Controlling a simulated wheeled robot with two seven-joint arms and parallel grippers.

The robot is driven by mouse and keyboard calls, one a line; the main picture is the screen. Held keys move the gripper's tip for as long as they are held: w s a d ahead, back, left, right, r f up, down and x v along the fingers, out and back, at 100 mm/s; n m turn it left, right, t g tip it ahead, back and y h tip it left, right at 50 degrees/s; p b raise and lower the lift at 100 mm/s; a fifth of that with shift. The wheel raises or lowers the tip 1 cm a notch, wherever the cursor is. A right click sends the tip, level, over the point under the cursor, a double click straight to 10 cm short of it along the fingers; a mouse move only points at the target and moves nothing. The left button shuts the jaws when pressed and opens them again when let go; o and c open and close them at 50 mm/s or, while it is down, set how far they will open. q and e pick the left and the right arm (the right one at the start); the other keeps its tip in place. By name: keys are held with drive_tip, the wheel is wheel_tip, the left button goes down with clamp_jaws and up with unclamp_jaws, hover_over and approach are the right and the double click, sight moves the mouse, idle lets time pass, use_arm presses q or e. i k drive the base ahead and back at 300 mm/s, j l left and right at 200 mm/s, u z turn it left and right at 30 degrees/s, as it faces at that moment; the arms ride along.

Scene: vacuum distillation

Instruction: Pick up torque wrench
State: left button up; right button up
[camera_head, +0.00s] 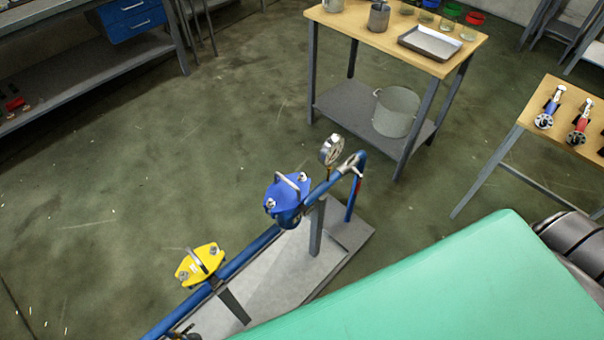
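I cannot make out a torque wrench for certain in the head view. Two small tools or fittings with round metal ends, one blue (545,113) and one red (578,132), lie on the wooden-topped table (545,137) at the right edge. They are too small to identify surely. A small red item (14,104) lies on the lower shelf of the bench at the far left, also unclear. Neither of my grippers is in view.
A blue pipe rig (246,252) with a gauge (332,149), a blue-capped unit (287,195) and a yellow-capped unit (200,263) stands in front. Behind it is a table (390,39) with a tray (430,43) and a bucket (396,111). Floor is clear at left.

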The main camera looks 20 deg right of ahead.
sight(560, 89)
drive_tip(key=z, duration=2.3)
drive_tip(key=i+u, duration=0.1)
drive_tip(key=u, duration=0.35)
drive_tip(key=i+l+u, duration=0.35)
drive_tip(key=i+l, duration=0.2)
drive_tip(key=l, duration=0.15)
drive_tip(key=i+l+u, duration=0.2)
drive_tip(key=l, duration=0.2)
drive_tip(key=i+l+u, duration=0.2)
drive_tip(key=l, duration=0.25)
drive_tip(key=i, duration=0.05)
